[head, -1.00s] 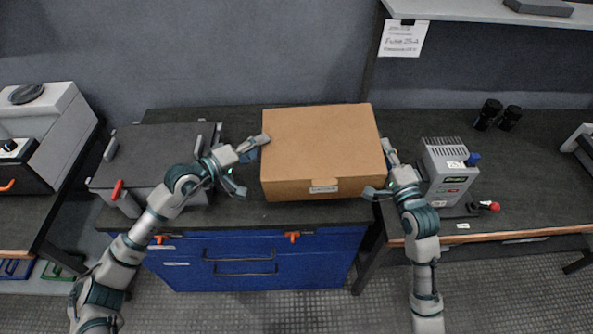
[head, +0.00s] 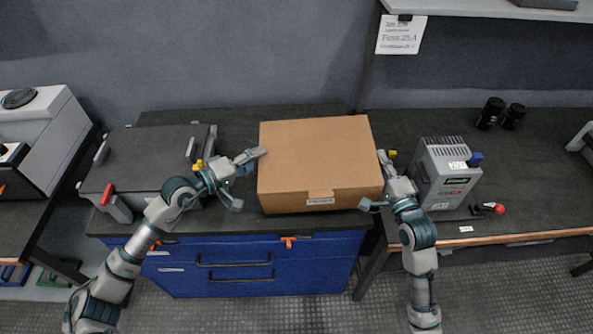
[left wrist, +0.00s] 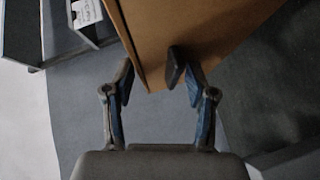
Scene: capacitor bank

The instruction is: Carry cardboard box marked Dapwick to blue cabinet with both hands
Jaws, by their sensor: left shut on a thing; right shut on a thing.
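The brown cardboard box (head: 315,160) is closed and roughly level over the black top of the blue cabinet (head: 315,268). A small white label shows on its front, too small to read. I cannot tell whether its underside touches the top. My left gripper (head: 246,178) is shut on the box's left side; in the left wrist view its fingers (left wrist: 152,72) straddle an edge of the box (left wrist: 190,30). My right gripper (head: 378,180) is shut on the box's right side, its contact partly hidden.
A dark-lidded grey case (head: 150,160) with a red latch stands left on the cabinet top. A grey instrument (head: 445,172) stands on the bench close right of my right gripper. Two black cylinders (head: 490,112) stand behind it. A shelf (head: 490,8) hangs upper right.

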